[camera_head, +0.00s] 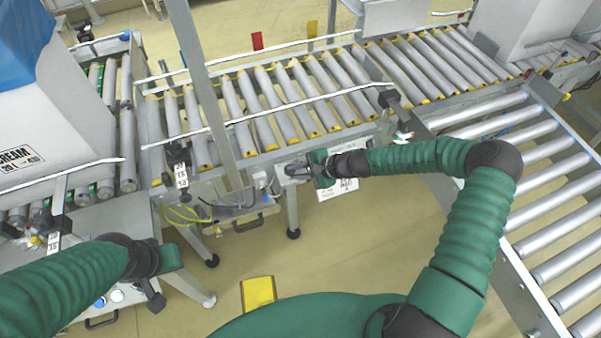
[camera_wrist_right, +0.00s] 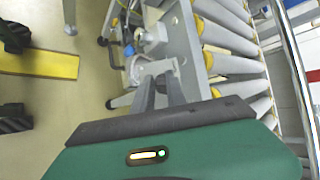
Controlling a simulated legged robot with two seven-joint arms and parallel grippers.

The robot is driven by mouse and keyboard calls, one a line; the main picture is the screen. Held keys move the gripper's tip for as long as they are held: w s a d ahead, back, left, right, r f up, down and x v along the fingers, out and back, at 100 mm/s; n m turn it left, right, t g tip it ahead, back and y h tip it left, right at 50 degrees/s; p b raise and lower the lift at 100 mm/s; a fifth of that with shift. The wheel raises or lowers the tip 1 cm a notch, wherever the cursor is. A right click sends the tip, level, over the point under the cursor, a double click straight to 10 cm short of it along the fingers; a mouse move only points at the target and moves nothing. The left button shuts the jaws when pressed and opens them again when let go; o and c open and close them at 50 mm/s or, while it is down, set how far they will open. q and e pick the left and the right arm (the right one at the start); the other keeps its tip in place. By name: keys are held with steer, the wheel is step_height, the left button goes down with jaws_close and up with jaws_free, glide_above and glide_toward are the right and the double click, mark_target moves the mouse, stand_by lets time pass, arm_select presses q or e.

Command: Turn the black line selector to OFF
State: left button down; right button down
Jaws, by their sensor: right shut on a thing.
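My right gripper (camera_head: 298,170) is at the side of the roller conveyor, by a small grey box (camera_head: 281,172) fixed under its frame. In the right wrist view its two dark fingers (camera_wrist_right: 160,88) reach to the front of this grey box (camera_wrist_right: 152,70) and are closed in on a small part there. That part, the black line selector, is hidden between the fingertips, so its setting cannot be read. My left gripper (camera_head: 158,290) is low at the left, near a grey cabinet, away from the selector. Its fingers are too unclear to tell open from shut.
The roller conveyor (camera_head: 255,105) runs across behind the gripper, and another roller conveyor (camera_head: 560,200) is at the right. A large box (camera_head: 60,110) with a blue top stands at the left. A yellow block (camera_head: 258,292) is on the open floor in front.

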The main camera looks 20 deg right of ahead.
arm_select(q)
steer(key=shift+f, duration=0.2)
arm_select(e)
steer(key=shift+w+f, duration=0.25)
steer(key=shift+w, duration=0.1)
steer(key=c, duration=1.3)
jaws_free()
steer(key=shift+o, duration=1.2)
steer(key=shift+f, duration=0.1)
arm_select(q)
steer(key=shift+a, duration=0.25)
arm_select(e)
steer(key=shift+o, duration=0.5)
steer(key=shift+s+f, duration=0.1)
arm_select(q)
steer(key=w+r+p, duration=0.1)
steer(key=r+p, duration=0.1)
steer(key=w+r+p, duration=0.1)
steer(key=p, duration=0.2)
steer(key=shift+w+a+r, duration=0.1)
steer(key=shift+a+r, duration=0.05)
steer(key=shift+r, duration=0.2)
arm_select(e)
steer(key=v, duration=1.7)
steer(key=shift+a+r, duration=0.2)
steer(key=shift+r, duration=0.4)
steer(key=shift+d, duration=0.1)
